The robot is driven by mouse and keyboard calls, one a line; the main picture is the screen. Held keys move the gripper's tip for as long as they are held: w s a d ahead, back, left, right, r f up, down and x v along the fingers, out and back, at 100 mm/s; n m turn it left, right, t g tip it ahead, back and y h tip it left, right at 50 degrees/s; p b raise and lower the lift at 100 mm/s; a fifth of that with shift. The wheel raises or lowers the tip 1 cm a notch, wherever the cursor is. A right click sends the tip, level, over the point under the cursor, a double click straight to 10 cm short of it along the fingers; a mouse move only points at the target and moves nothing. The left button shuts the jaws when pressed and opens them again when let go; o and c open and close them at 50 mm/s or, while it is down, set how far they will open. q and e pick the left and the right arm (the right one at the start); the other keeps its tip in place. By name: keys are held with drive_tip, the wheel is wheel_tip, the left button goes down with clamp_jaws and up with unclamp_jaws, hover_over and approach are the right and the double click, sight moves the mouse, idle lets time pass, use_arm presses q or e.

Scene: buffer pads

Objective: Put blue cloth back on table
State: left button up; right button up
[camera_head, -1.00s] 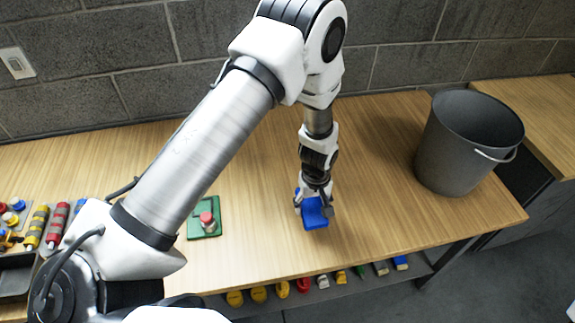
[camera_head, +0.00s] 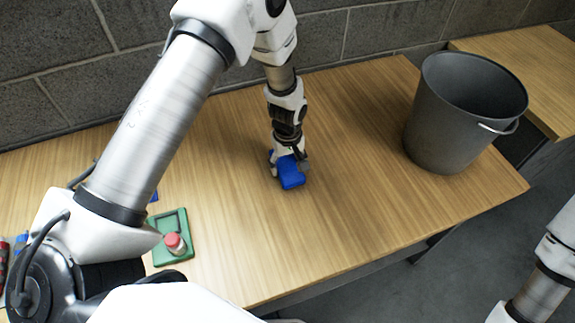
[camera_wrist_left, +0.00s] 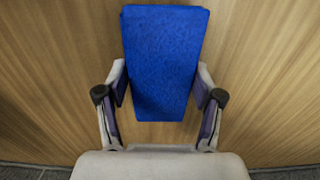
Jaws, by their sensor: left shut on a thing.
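The blue cloth (camera_head: 291,173) is a thick, pad-like blue piece at my left gripper (camera_head: 287,160), over the middle of the wooden table (camera_head: 345,215). In the left wrist view the cloth (camera_wrist_left: 163,60) lies between the two fingers of the left gripper (camera_wrist_left: 160,92), with wood grain behind it. The gripper is shut on the cloth and points down. I cannot tell whether the cloth touches the table. Part of my right arm shows at the lower right of the head view, but its gripper is out of view.
A dark grey bucket (camera_head: 440,130) with a handle stands on the table at the right. A green tray (camera_head: 165,222) with a red-topped item (camera_head: 174,243) lies to the left, near my arm. A grey block wall (camera_head: 380,30) runs behind. The table between cloth and bucket is clear.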

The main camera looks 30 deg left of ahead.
sight(288, 163)
use_arm(q)
drive_tip(key=shift+f, duration=0.1)
drive_tip(key=shift+w+a+f, duration=0.1)
drive_tip(key=shift+w+f, duration=0.1)
drive_tip(key=shift+w, duration=0.05)
drive_tip(key=o, duration=1.1)
drive_tip(key=shift+s, duration=0.1)
drive_tip(key=shift+r, duration=0.1)
use_arm(e)
drive_tip(key=shift+w+f, duration=0.1)
use_arm(q)
wheel_tip(288, 163, up, 12)
drive_tip(key=b, duration=0.1)
use_arm(e)
drive_tip(key=shift+f, duration=0.85)
